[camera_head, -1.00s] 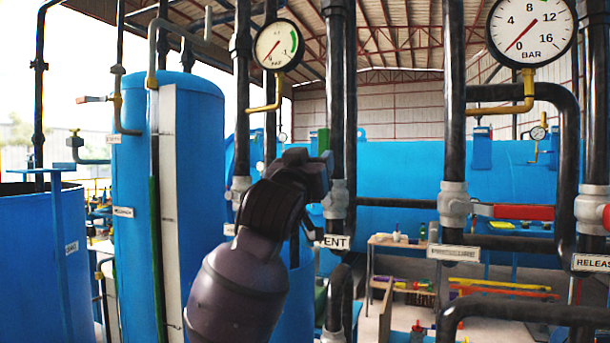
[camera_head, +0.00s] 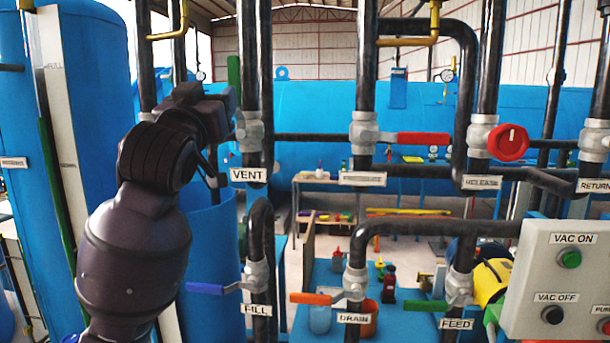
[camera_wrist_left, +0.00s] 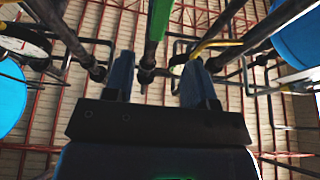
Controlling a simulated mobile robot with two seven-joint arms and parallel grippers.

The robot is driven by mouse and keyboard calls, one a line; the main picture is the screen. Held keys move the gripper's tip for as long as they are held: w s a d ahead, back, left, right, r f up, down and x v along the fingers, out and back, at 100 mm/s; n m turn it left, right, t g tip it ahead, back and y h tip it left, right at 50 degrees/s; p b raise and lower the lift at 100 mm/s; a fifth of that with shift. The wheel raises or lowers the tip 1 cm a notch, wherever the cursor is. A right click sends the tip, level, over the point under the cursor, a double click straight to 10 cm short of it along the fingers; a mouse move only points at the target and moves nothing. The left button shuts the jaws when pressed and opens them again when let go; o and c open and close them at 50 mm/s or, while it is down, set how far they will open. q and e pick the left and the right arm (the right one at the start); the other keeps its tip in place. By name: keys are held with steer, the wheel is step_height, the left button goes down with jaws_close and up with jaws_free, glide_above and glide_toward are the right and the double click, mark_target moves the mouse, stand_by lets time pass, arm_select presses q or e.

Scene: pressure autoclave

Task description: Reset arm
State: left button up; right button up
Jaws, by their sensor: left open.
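My left arm comes in from the lower left in the head view, and its dark wrist end (camera_head: 205,112) is just left of the vent valve (camera_head: 249,127). The vent valve's green handle (camera_head: 233,78) stands upright above the wrist. In the left wrist view, my left gripper (camera_wrist_left: 158,72) has its two blue fingers apart. A green bar (camera_wrist_left: 160,20) shows beyond and between them; I cannot tell whether it lies within their reach. The fingers are not clear in the head view. My right gripper is in neither view.
Dark vertical pipes surround my left wrist. A red lever (camera_head: 423,139) and a red round knob (camera_head: 508,143) are to the right. Below are blue (camera_head: 207,289), orange (camera_head: 311,299) and green (camera_head: 425,306) levers. A control box (camera_head: 560,280) stands at lower right.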

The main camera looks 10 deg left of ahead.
arm_select(q)
step_height(320, 180, down, 36)
steer(key=f+m+g+h, duration=0.1)
steer(key=m+g+h, duration=0.2)
steer(key=m, duration=0.1)
steer(key=s+a+f+n+g+y, duration=0.1)
steer(key=s+a+f+g, duration=0.1)
steer(key=s+f, duration=0.6)
steer(key=s+a+f+n+g+y, duration=0.15)
steer(key=s+f, duration=0.25)
steer(key=f, duration=0.8)
steer(key=s+a+f+g, duration=0.2)
steer(key=s+f+g, duration=0.2)
steer(key=s+f, duration=0.7)
steer(key=s, duration=0.4)
steer(key=shift+f+y, duration=0.3)
steer(key=shift+y, duration=0.05)
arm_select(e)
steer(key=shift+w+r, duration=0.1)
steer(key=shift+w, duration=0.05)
arm_select(q)
steer(key=shift+n+g, duration=0.25)
